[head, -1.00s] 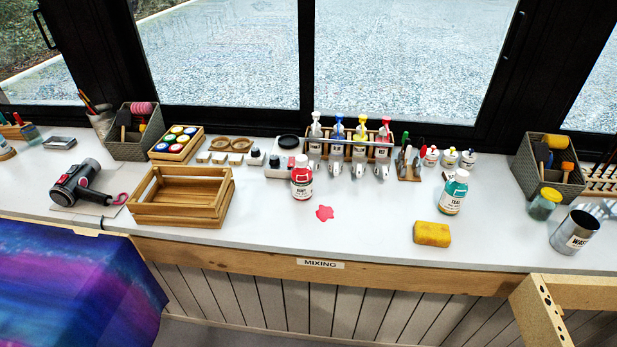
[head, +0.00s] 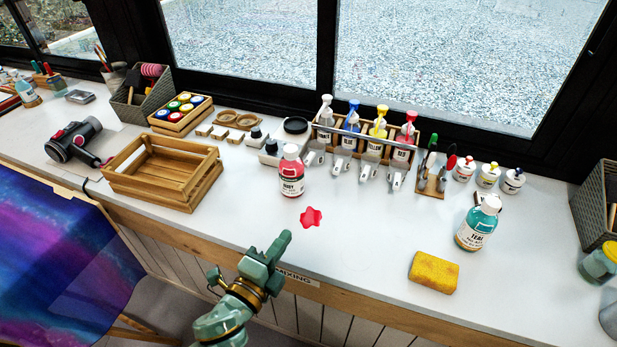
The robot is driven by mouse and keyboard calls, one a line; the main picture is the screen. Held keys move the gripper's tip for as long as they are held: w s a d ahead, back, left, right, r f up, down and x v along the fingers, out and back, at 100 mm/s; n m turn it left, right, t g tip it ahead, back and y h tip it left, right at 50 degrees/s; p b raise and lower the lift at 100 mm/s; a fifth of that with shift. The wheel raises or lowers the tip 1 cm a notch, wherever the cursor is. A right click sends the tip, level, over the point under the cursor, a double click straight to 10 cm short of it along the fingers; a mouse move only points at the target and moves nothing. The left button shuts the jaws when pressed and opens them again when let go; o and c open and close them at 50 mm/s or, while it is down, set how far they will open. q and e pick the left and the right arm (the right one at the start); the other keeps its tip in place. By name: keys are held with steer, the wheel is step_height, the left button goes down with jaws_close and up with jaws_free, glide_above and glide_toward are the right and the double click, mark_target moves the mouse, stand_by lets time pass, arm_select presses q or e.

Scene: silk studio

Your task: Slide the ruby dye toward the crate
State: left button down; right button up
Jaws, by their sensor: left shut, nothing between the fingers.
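The ruby dye (head: 291,173) is a red bottle with a white cap and a white label. It stands upright on the white counter, to the right of the crate. The crate (head: 165,190) is a slatted wooden box, open at the top, and it looks empty. A gap of bare counter lies between them. My left gripper (head: 284,240) is green, shut and empty. It is at the counter's front edge, below the bottle in the picture and apart from it. My right gripper is not in view.
A red splat (head: 311,217) lies on the counter between my left gripper and the bottle. A rack of pump bottles (head: 365,140) stands behind to the right. A teal bottle (head: 477,224) and a yellow sponge (head: 434,272) are at the right.

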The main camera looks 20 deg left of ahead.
mark_target(292, 171)
arm_select(q)
steer(key=w+d, duration=0.1)
steer(key=w, duration=0.5)
steer(key=w+d+b, duration=0.1)
steer(key=w, duration=0.5)
steer(key=w+d+b, duration=0.1)
steer(key=w, duration=0.6)
steer(key=shift+f, duration=0.1)
steer(key=a, duration=0.1)
steer(key=s+a, duration=0.1)
steer(key=a, duration=0.1)
steer(key=shift+a, duration=0.5)
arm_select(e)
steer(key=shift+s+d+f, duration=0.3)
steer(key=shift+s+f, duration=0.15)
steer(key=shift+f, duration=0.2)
arm_select(q)
steer(key=shift+a+p, duration=0.15)
steer(key=shift+p, duration=0.15)
steer(key=a, duration=0.3)
steer(key=s+a+p, duration=0.1)
steer(key=a, duration=0.5)
steer(key=shift+s+a, duration=0.25)
steer(key=shift+s, duration=0.1)
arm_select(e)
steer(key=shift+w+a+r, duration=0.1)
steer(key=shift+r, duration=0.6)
arm_select(q)
steer(key=shift+s, duration=0.1)
